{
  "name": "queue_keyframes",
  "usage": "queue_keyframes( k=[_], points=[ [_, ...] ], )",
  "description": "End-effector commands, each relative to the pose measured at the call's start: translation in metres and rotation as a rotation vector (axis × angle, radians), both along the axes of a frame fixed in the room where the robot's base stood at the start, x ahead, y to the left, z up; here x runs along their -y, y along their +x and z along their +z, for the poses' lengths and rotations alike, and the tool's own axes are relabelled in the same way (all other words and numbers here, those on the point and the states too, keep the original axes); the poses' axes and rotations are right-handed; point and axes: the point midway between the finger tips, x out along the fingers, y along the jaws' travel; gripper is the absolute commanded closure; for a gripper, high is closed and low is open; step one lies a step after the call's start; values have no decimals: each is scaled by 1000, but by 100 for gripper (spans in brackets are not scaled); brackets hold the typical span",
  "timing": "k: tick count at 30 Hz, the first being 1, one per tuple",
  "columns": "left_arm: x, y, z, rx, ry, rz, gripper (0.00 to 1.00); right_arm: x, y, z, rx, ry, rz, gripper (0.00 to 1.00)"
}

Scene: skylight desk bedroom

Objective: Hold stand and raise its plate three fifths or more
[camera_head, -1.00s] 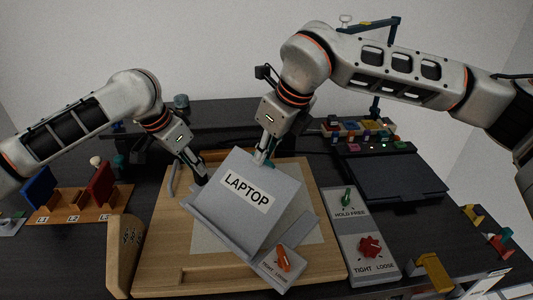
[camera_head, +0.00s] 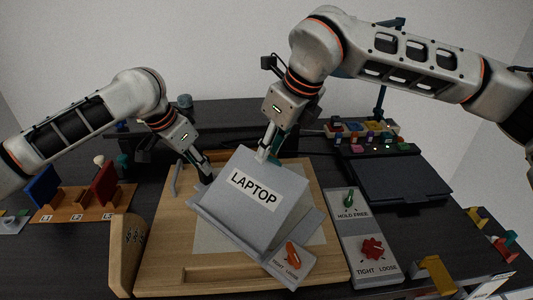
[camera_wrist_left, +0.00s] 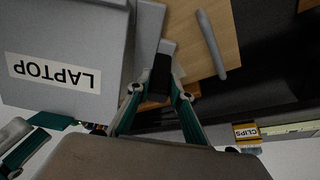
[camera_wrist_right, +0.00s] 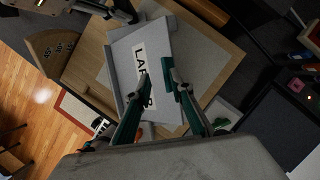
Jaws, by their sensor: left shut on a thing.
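The grey laptop stand, with its LAPTOP plate (camera_head: 238,216), stands turned askew on a wooden board (camera_head: 160,255). The plate is tilted up, its far edge above the base. It also shows in the left wrist view (camera_wrist_left: 50,98) and the right wrist view (camera_wrist_right: 122,57). An orange TIGHT/LOOSE knob (camera_head: 292,254) sits on the stand's near right corner. My left gripper (camera_head: 207,178) is shut on the stand at its left rear side. My right gripper (camera_head: 264,155) is at the plate's far edge, fingers apart; the plate shows between them. Whether they touch it is unclear.
A grey panel (camera_head: 350,232) with a green HOLD/FREE lever and red TIGHT/LOOSE knob lies right of the board. A dark laptop (camera_head: 395,178) is beyond it. An L1–L3 rack (camera_head: 75,214) stands at left, and a wooden block (camera_head: 126,255) by the board's left edge.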

Motion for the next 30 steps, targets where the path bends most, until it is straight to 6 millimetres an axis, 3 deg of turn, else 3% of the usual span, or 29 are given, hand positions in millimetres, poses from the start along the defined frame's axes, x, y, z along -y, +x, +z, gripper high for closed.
queue_keyframes(
  k=[6,12,18,29,30],
  points=[
    [-1,0,0,1,2,0,100,13,-11,45,6,1,-2,78],
    [-2,0,-1,1,4,-2,100,22,-20,74,4,0,-2,78],
    [-2,0,-1,1,7,-2,100,25,-24,86,2,1,0,78],
    [-3,1,-1,2,8,-2,100,26,-24,86,2,1,0,78],
    [-3,1,-1,2,8,-2,75,26,-24,86,2,1,0,78]
  ],
)
